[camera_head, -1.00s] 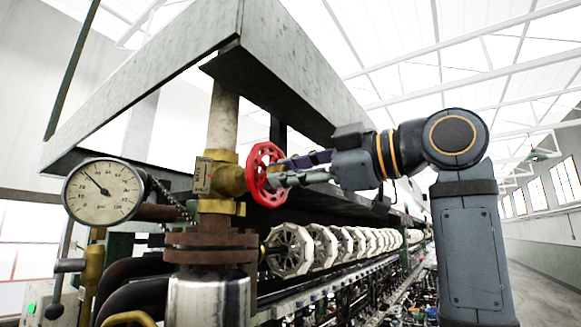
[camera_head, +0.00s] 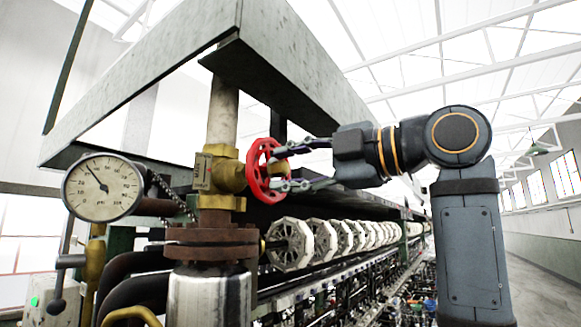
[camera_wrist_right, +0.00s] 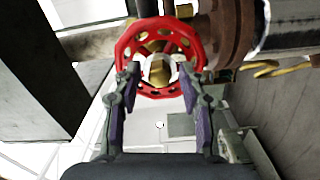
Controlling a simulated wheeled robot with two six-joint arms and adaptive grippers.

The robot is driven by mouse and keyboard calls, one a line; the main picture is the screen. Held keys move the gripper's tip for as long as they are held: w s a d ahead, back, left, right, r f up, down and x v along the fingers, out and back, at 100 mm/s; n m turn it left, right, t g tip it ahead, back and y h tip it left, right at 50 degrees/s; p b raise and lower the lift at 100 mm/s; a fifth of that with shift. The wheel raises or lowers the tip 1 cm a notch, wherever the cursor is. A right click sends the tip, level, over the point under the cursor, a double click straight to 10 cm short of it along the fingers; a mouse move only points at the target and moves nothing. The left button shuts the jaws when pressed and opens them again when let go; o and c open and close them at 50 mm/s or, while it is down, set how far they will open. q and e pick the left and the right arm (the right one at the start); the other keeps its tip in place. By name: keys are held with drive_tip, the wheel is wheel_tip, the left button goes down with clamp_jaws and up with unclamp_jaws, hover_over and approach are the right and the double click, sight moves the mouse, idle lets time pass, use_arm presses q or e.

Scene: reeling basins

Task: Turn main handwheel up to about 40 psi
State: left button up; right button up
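The red main handwheel (camera_head: 256,172) sits on a brass valve on the vertical pipe, and in the right wrist view the wheel (camera_wrist_right: 123,47) faces me with its brass hub showing. My right gripper (camera_head: 279,169) is at the wheel's right side, fingers spread one above the other by its rim. In the right wrist view the gripper (camera_wrist_right: 158,78) is open, with a fingertip at each side of the wheel's lower part; firm contact cannot be told. The round pressure gauge (camera_head: 118,200) has its needle pointing up and left, seemingly between the 20 and 40 marks. My left gripper is out of view.
A grey metal beam frame (camera_head: 300,80) overhangs the valve. A rusty flange (camera_head: 210,245) and a shiny cylinder (camera_head: 208,297) stand below. A row of pale reels (camera_head: 291,245) runs back beneath my right arm. The right aisle is clear.

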drive_tip(key=shift+s+d, duration=0.25)
drive_tip(key=shift+d, duration=0.05)
drive_tip(key=b+v, duration=0.1)
drive_tip(key=v, duration=0.5)
drive_tip(key=shift+s+d, duration=0.1)
drive_tip(key=shift+d, duration=0.05)
